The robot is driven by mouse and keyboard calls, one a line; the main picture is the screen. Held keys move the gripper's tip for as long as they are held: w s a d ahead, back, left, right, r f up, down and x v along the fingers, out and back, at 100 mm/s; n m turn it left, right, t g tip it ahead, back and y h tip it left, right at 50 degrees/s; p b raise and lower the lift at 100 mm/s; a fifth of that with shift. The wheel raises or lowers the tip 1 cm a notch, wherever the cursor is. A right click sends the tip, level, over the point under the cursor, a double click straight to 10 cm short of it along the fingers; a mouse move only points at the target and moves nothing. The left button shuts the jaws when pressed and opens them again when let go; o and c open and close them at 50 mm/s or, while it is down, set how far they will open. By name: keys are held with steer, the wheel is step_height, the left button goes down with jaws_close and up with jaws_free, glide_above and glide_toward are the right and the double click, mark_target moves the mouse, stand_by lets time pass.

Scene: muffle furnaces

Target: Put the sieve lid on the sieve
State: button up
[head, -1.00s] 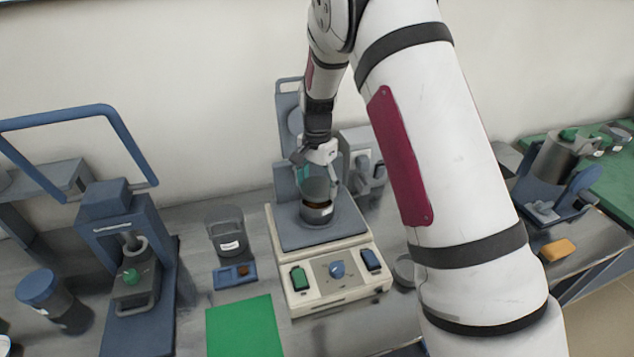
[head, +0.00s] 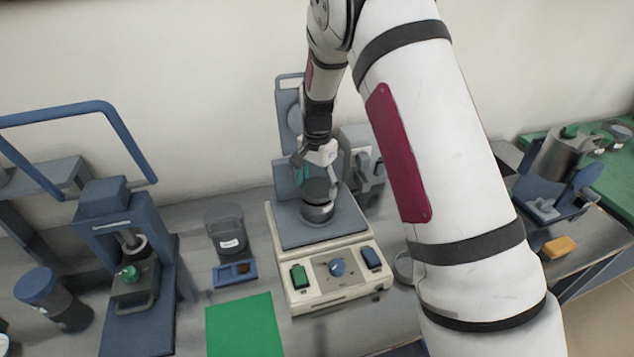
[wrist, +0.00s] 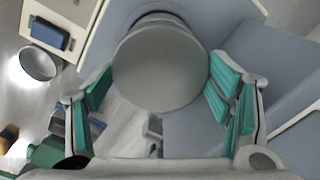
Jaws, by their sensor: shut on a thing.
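The sieve (head: 317,213) is a short grey cylinder with a pale label band, standing on the grey plate of the cream shaker machine in the head view. The sieve lid (head: 318,190) is a dark grey round piece right above it, and no clear gap shows between them. My gripper (head: 319,176) points down over the sieve with its fingers around the lid. In the wrist view the lid (wrist: 160,66) is a plain grey disc between the green finger pads of my gripper (wrist: 158,88). It hides most of the sieve.
The shaker (head: 337,280) has a green switch, a blue knob and a blue switch in front. A dark labelled container (head: 226,232), a small blue tray (head: 236,273) and a green mat (head: 244,328) lie left of it. A blue press (head: 125,265) stands farther left.

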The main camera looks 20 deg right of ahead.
steer(key=shift+f, duration=0.4)
stand_by(0.4)
steer(key=o, duration=1.2)
steer(key=shift+o, duration=0.6)
steer(key=shift+r, duration=3.55)
